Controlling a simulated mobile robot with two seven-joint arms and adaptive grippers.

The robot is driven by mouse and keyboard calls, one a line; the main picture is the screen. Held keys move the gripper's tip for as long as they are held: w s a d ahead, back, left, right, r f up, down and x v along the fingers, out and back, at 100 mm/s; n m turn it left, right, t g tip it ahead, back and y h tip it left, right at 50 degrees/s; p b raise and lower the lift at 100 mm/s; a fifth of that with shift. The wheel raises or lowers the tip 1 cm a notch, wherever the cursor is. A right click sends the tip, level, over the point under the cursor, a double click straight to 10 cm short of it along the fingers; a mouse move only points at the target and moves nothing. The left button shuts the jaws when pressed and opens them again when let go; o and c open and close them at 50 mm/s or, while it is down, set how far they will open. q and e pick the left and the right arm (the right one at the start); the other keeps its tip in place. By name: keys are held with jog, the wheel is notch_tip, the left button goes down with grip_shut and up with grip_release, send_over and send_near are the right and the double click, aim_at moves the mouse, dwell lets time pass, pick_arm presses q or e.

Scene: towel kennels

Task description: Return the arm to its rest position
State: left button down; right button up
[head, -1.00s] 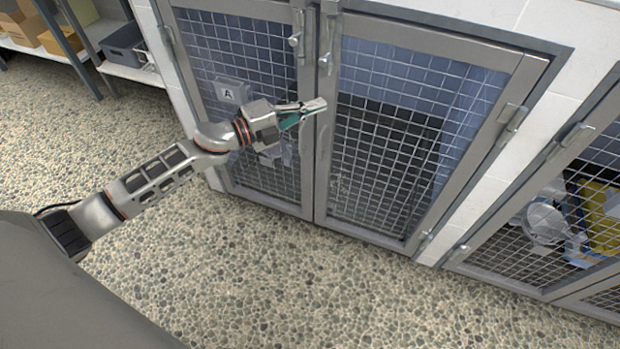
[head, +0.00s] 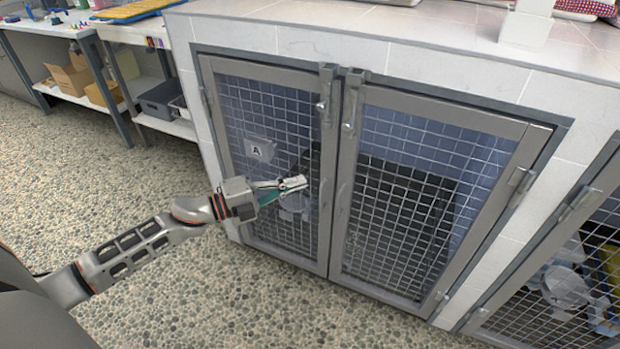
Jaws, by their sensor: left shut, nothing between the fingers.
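My left gripper (head: 294,184) shows in the head view in front of the left mesh door (head: 274,150) of the kennel. Its fingers are shut with nothing between them and point right. My left arm reaches in from the lower left, stretched out over the floor. I cannot tell whether the fingertips touch the door mesh. My right gripper is not in view.
The right mesh door (head: 425,190) beside it is shut, as is the left one. Another kennel (head: 565,285) stands at the right. Shelving with a grey bin (head: 160,100) is at the back left. The pebbled floor (head: 290,305) is clear.

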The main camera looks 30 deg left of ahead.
pick_arm(q)
jog(key=shift+s+a, duration=0.3)
jog(key=shift+s, duration=0.1)
